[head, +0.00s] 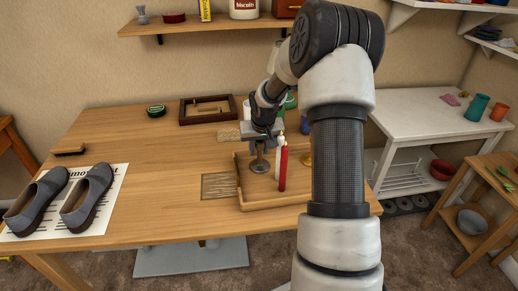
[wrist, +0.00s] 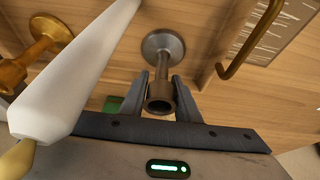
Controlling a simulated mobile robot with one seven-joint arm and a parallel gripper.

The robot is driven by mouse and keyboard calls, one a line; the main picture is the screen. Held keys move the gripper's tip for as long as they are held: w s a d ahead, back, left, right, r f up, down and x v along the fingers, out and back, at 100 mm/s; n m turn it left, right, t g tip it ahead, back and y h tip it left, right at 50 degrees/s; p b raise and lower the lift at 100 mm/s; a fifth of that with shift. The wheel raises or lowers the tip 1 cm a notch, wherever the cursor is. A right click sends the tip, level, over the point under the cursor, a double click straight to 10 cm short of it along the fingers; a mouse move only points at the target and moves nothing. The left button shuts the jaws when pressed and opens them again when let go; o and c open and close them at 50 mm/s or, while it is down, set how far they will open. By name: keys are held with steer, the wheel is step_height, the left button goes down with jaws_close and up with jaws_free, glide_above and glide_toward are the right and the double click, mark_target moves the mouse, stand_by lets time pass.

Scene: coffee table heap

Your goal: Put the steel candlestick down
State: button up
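The steel candlestick (head: 259,164) is upright over the left part of the wooden tray (head: 242,196), below my gripper (head: 262,142). In the wrist view, the candlestick (wrist: 162,47) has its round base away from me and its hollow socket close to the camera. My gripper (wrist: 161,82) has one finger on each side of it near the socket and looks shut on it. I cannot tell whether the base touches the tray floor.
A white candle (head: 279,160) and a red candle (head: 283,168) stand just right of the candlestick. A brass candlestick (head: 306,158) is partly hidden behind my arm. Grey shoes (head: 88,195) rest at the table's left, with clear wood between.

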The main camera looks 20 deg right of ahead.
steer(key=shift+o, duration=1.4)
steer(key=shift+r, duration=0.1)
steer(key=shift+r, duration=0.2)
steer(key=p+v, duration=0.2)
steer(key=v, duration=0.9)
steer(key=shift+s+r, duration=0.2)
steer(key=shift+r, duration=0.2)
